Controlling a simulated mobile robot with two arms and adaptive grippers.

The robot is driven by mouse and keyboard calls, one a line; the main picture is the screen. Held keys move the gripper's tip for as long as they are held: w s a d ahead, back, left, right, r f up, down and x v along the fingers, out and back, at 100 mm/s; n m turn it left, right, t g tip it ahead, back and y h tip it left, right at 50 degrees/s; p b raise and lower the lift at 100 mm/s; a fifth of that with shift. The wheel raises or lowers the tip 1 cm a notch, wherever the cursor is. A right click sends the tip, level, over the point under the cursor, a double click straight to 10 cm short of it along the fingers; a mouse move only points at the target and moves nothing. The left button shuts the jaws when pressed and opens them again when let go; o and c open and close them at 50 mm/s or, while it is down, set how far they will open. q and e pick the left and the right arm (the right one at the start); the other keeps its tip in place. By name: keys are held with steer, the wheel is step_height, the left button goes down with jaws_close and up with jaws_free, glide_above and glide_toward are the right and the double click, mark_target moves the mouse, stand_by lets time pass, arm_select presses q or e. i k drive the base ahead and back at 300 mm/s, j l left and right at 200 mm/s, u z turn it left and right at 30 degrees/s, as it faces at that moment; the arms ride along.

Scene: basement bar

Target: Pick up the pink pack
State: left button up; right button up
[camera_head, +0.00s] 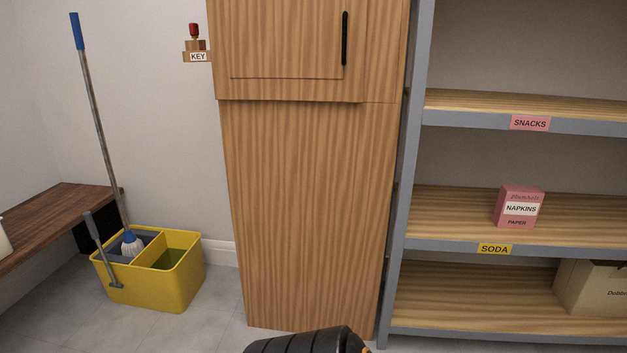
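The pink pack (519,208) is a small upright box with a white band reading "NAPKINS" and the word "PAPER" below it. It stands on the middle shelf (446,216) of the grey-framed shelving unit at the right, above and a little right of the yellow "SODA" label (494,249). Nothing covers it. A black rounded shape with a bit of orange shows at the bottom edge of the view; I cannot tell what it is. Neither gripper is in view.
A wooden cabinet (308,200) stands left of the shelves. A yellow mop bucket (150,280) is on the grey floor at left, beside a wooden bench (62,212). A cardboard box (590,287) sits on the lowest shelf. The middle shelf is clear around the pack.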

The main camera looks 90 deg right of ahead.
mark_target(516, 206)
steer(key=z, duration=3.95)
